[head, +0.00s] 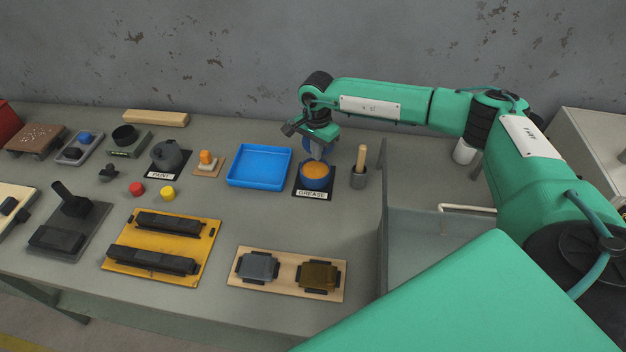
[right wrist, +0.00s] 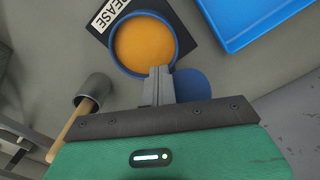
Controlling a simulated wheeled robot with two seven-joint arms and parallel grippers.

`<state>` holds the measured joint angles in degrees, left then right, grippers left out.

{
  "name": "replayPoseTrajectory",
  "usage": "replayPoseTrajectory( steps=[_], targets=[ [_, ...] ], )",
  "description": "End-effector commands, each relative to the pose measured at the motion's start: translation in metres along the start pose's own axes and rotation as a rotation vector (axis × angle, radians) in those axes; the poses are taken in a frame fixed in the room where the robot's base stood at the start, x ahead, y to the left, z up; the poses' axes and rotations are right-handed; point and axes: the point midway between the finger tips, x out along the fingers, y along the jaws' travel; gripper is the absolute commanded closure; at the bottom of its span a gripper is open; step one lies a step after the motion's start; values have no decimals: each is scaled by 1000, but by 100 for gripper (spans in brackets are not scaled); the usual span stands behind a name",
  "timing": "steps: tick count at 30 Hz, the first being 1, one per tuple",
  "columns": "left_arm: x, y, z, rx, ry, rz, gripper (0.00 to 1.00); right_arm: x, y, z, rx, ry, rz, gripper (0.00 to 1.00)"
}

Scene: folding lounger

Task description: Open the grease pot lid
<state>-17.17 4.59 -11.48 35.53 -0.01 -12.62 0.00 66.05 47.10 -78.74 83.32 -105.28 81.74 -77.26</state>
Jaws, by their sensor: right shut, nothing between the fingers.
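The grease pot (head: 303,179) is a round blue pot on a black base labelled GREASE, right of the blue tray. Orange grease (head: 315,170) shows in its open top. In the right wrist view the pot (right wrist: 117,58) is open, and its round blue lid (right wrist: 195,86) stands away from the mouth at the rim, beside my fingers. My right gripper (head: 318,155) is over the pot's back edge. In the right wrist view its fingers (right wrist: 159,73) are together and empty, at the rim between mouth and lid; whether they touch either is unclear. My left gripper is not seen.
A blue tray (head: 259,183) is left of the pot. A wooden-handled tool stands in a grey cup (head: 358,181) at the right. A paint pot (head: 166,155) stands farther left. A board with two blocks (head: 289,274) lies in front. Bare bench lies between.

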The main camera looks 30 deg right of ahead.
Motion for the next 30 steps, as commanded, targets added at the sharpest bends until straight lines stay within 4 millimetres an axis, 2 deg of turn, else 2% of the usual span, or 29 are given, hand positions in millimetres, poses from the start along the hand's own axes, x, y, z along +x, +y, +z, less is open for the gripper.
replayPoseTrajectory(
  steps=[23,30],
  targets=[
    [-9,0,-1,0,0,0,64,-1,16,26,0,1,-1,100],
    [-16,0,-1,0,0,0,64,-16,15,26,0,1,-2,100]
  ],
)
